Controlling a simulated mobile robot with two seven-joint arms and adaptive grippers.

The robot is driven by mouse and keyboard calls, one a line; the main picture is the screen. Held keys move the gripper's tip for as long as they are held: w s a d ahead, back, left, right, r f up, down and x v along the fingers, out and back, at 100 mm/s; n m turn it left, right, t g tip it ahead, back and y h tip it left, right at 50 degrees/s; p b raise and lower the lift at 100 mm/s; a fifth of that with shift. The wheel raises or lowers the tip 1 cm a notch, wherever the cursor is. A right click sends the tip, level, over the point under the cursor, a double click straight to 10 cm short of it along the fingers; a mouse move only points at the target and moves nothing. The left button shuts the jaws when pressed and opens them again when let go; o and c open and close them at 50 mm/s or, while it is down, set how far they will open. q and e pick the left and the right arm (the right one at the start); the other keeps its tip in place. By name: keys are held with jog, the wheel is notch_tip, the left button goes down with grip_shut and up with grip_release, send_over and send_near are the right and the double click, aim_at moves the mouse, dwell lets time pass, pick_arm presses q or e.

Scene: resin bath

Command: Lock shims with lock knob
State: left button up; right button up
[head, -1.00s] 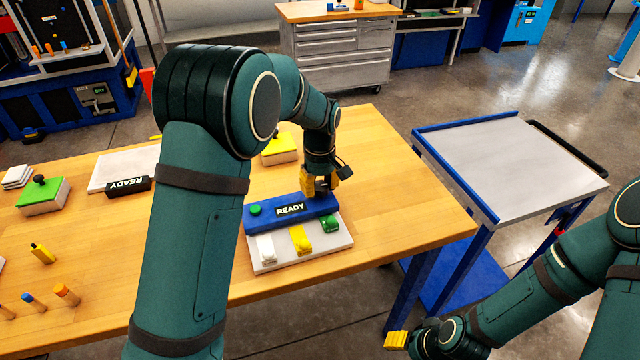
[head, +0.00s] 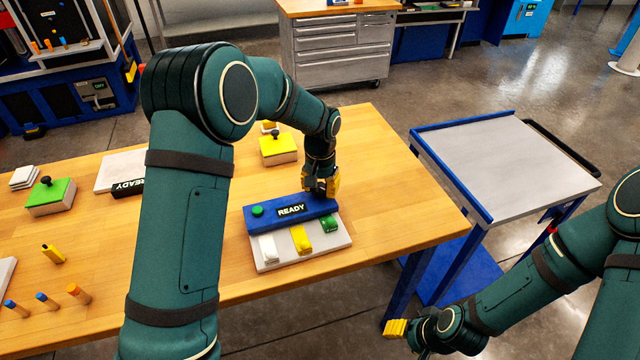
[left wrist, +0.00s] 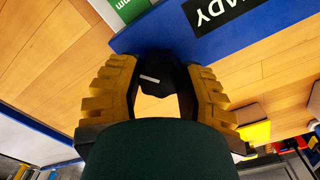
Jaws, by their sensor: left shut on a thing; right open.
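The fixture (head: 340,235) lies on the wooden bench, with a blue bar (head: 262,222) labelled READY and a green round button (head: 257,210). A white piece (head: 268,249), a yellow piece (head: 301,241) and a green piece (head: 329,224) sit side by side along its front. My left gripper (head: 321,187) is at the bar's right end. In the left wrist view its yellow fingers close around the black lock knob (left wrist: 158,77), which has a white mark. The knob's underside is hidden. My right gripper (head: 396,328) is open and empty, low beyond the bench's front edge.
Behind the fixture stands a yellow-topped block (head: 279,149) with a black knob. At left are a green-topped block (head: 49,194), a yellow marker-like piece (head: 53,254) and several pegs. A blue-edged cart (head: 500,165) stands right of the bench. The bench's right part is clear.

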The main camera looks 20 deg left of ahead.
aim_at(322, 187)
pick_arm(q)
jog(key=m+p, duration=0.1)
jog(key=m, duration=0.5)
jog(key=shift+m, duration=0.3)
jog(key=shift+d, duration=0.1)
dwell(0.4)
jog(key=o, duration=1.2)
jog(key=shift+w, duration=0.1)
notch_tip(322, 187, up, 12)
jog(key=shift+d, duration=0.1)
